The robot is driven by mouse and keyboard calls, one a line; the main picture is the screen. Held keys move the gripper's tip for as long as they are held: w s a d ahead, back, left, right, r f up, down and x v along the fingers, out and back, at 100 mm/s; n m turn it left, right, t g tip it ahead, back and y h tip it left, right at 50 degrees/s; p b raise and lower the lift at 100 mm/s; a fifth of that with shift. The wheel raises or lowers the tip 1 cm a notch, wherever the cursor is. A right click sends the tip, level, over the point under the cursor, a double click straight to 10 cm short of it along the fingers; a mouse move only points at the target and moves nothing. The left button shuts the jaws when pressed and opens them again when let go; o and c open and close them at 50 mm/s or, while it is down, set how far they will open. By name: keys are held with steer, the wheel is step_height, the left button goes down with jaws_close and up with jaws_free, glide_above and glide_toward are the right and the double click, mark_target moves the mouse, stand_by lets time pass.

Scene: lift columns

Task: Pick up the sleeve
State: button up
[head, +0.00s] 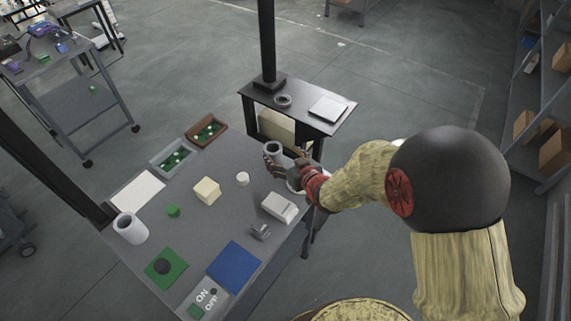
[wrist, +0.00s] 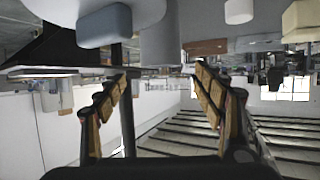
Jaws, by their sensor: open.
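A light grey hollow sleeve (head: 273,148) stands upright at the back right of the grey table, with its open top showing. My gripper (head: 284,163) reaches in low from the right, close to it. In the wrist view, which looks upside down, a pale cylinder (wrist: 163,42), which looks like this sleeve, lies ahead between the lines of my two fingers. The fingers (wrist: 160,78) are spread wide with clear gaps on both sides. I cannot tell how far the sleeve is between the tips. Its lower part is partly hidden by my gripper in the head view.
The table holds a white cylinder (head: 130,228), a cream block (head: 207,191), a small white cylinder (head: 242,179), a white box (head: 280,207), a grey bracket (head: 261,232) and two trays of small parts (head: 171,159) (head: 206,131). A dark side stand with a post (head: 268,45) stands behind.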

mark_target(270, 145)
steer(key=b+x, duration=0.2)
steer(key=x, duration=0.5)
steer(key=shift+s+f, duration=0.1)
steer(key=shift+s, duration=0.05)
steer(key=shift+w+a+f+b, duration=0.1)
steer(key=shift+w+a+b, duration=0.2)
steer(key=shift+w, duration=0.2)
steer(key=c, duration=0.3)
steer(key=c, duration=1.1)
